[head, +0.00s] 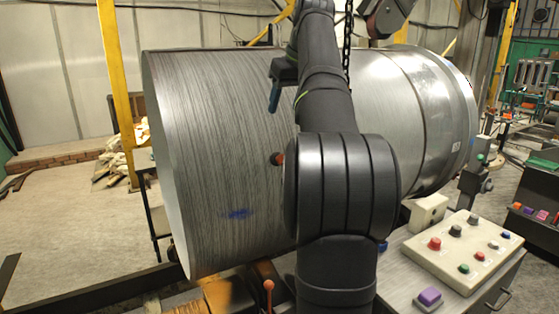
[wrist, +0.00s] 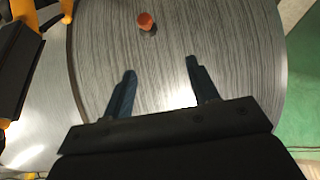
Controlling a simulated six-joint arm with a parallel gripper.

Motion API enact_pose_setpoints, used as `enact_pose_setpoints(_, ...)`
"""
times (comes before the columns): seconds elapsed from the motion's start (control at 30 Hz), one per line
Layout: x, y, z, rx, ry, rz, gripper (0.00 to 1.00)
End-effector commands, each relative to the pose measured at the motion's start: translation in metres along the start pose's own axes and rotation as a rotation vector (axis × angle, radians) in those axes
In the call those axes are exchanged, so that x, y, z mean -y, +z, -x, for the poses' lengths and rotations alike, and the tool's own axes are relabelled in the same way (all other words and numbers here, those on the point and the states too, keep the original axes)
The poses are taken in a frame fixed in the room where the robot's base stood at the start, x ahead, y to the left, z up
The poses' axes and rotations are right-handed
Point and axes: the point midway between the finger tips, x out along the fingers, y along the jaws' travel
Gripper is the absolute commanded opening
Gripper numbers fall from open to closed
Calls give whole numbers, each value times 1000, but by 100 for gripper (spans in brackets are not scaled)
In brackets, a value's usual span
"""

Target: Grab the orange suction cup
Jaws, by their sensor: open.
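The orange suction cup (wrist: 147,21) sits on the curved grey metal surface near the top of the wrist view, ahead of my fingertips and apart from them. In the head view a small red-orange piece (head: 277,159) shows on the side of the big metal cylinder (head: 215,130), at the edge of my arm, which may hide part of it. My gripper (wrist: 161,67) is open, its two blue fingers spread with nothing between them. In the head view the gripper (head: 275,97) is above the red-orange piece, in front of the cylinder.
A control box (head: 464,247) with several coloured buttons stands at the lower right, with a purple button (head: 429,297) beside it. A chain (head: 348,45) hangs behind my arm. A yellow post (head: 117,90) stands at the left. An orange-knobbed lever (head: 268,286) is below the cylinder.

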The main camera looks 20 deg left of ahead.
Motion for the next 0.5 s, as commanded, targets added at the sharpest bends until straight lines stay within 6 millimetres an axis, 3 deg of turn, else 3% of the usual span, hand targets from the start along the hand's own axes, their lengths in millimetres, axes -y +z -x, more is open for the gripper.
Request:
enact_pose_setpoints(0.03,-10,7,2,26,17,-27,54)
enact_pose_setpoints(0.17,-18,15,-3,56,32,-53,54)
enact_pose_setpoints(0.5,-19,18,-71,57,29,-51,54)
